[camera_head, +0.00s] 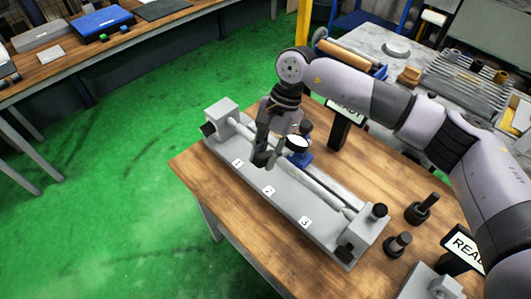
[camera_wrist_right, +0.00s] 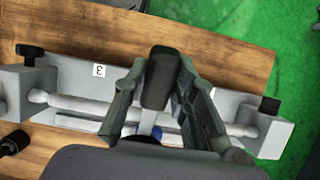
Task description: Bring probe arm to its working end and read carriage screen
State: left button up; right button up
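The grey grinder (camera_head: 290,205) lies along the wooden table, with marks 1, 2 and 3 on its front face. A long pale bar (camera_head: 325,190) runs between its end blocks. A blue carriage (camera_head: 299,158) with a white-faced round dial (camera_head: 297,142) is behind the bar. My right gripper (camera_head: 268,152) is over the grinder between marks 1 and 2. In the right wrist view, its fingers (camera_wrist_right: 165,85) close on both sides of a black block (camera_wrist_right: 158,80) on a pale stem, seemingly the probe arm's handle. My left gripper is out of view.
A READY screen (camera_head: 345,110) stands behind the grinder, partly hidden by my right arm. A second screen (camera_head: 463,246) is at the right. Black knobbed pieces (camera_head: 398,245) stand beside the grinder's right end. Green floor lies open at the left.

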grip_shut()
jog(key=shift+f, duration=0.1)
dwell(0.3)
notch_tip(320, 180, down, 10)
jog(key=s+a+t+h+b, duration=0.2)
jog(key=t+h+b, duration=0.2)
jog(key=b, duration=1.2)
jog(key=shift+s+f, duration=0.2)
jog(key=shift+f, duration=0.05)
jog(key=shift+a, duration=0.1)
jog(key=o, duration=0.6)
grip_release()
